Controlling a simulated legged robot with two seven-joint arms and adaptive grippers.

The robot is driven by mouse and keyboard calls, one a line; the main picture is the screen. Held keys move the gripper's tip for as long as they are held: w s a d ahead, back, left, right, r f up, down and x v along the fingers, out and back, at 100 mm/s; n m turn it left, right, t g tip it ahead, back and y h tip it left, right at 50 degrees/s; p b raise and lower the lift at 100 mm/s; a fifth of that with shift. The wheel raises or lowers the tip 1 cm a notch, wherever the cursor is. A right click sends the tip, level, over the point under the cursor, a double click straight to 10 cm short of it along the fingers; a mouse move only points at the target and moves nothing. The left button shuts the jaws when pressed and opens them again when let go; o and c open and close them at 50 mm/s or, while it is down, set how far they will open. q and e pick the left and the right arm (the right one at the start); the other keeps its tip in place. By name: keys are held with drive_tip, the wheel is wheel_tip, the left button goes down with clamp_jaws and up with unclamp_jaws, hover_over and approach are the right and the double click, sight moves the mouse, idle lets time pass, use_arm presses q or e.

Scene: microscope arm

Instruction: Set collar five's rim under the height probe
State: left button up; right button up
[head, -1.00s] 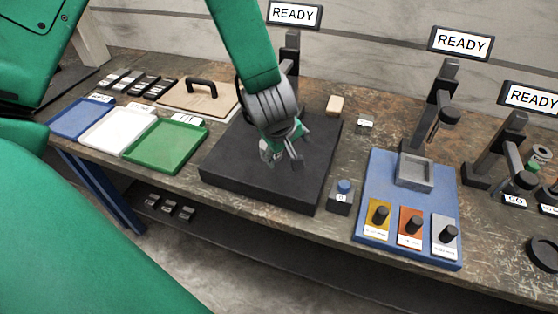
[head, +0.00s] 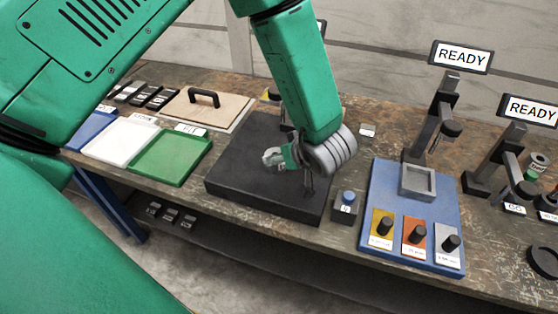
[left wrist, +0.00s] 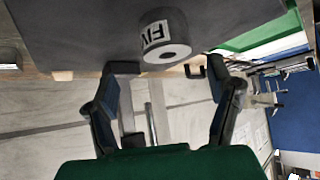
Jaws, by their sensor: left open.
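Collar five (left wrist: 166,36), a dark ring with a white "FIV…" label and a pale end with a central hole, shows on the black plate in the left wrist view. In the head view I cannot make it out behind my arm. My left gripper (head: 289,174) is low over the black plate (head: 240,178). Its fingers, also in the left wrist view (left wrist: 166,72), are spread wide with nothing between the pads; the collar lies just beyond the tips. The height probe is mostly hidden behind my arm in the head view. My right gripper is not in view.
A small box with a blue button (head: 347,200) stands right of the plate. Farther right is a blue board (head: 375,180) with knobs, and stands under READY signs (head: 461,57). Green (head: 165,160) and white trays (head: 113,143) and a handled board (head: 222,110) lie left.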

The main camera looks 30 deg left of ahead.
use_arm(q)
drive_tip(key=x, duration=0.4)
drive_tip(key=shift+s+a, duration=0.2)
drive_tip(key=shift+a, duration=0.4)
drive_tip(key=x, duration=0.3)
drive_tip(key=shift+d+f+p, duration=0.15)
drive_tip(key=shift+d+p, duration=0.1)
drive_tip(key=shift+p, duration=0.05)
drive_tip(key=shift+w+a+f, duration=0.1)
drive_tip(key=shift+w+f, duration=0.15)
drive_tip(key=shift+f, duration=0.1)
drive_tip(key=shift+a, duration=0.4)
drive_tip(key=c, duration=1.1)
clamp_jaws()
